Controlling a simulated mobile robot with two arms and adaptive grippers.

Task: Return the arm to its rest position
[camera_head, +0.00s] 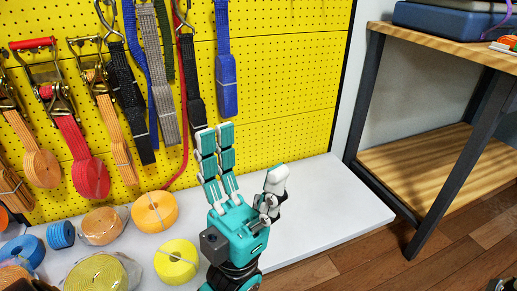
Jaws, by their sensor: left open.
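My left gripper (244,160), teal with pale fingertips, is upright in the lower middle of the head view, over the white shelf. It is open, with two long fingers on the left and a shorter one on the right. I see nothing between its fingers. The wrist below it runs out of the bottom edge.
A yellow pegboard (285,90) behind holds hanging straps and ratchets, including a blue strap (227,80). Rolled straps, including a yellow roll (176,261) and an orange roll (154,211), lie on the white shelf (335,205). Right of my gripper the shelf is bare. A wooden table (450,45) stands right.

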